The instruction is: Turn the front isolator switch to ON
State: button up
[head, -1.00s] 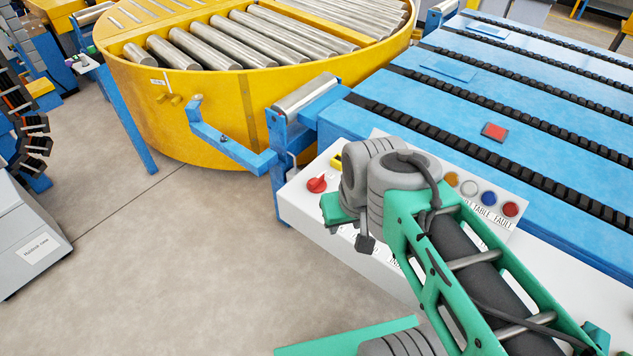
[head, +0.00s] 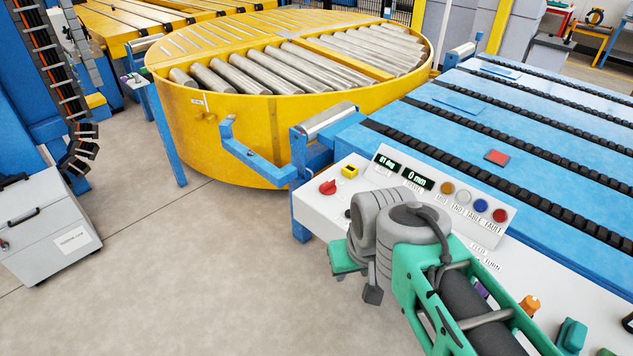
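A red rotary switch (head: 328,187) sits at the left end of the white control panel (head: 318,205); it looks like the isolator, but I cannot tell for sure that it is the front one. No ON or OFF marking is readable at it. My green and grey arm reaches in from the lower right over the panel. Its grey wrist joints are to the right of and below the red switch in the picture, apart from it.
A small yellow part (head: 349,171) is beside the switch. Displays (head: 403,176) and several coloured buttons (head: 464,198) are on the raised panel. A blue conveyor (head: 440,125) lies behind, a yellow roller turntable (head: 225,135) to the left.

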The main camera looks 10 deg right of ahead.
aim_at(328, 187)
jog(key=u, duration=0.25)
jog(key=i, duration=1)
jog(key=z, duration=0.6)
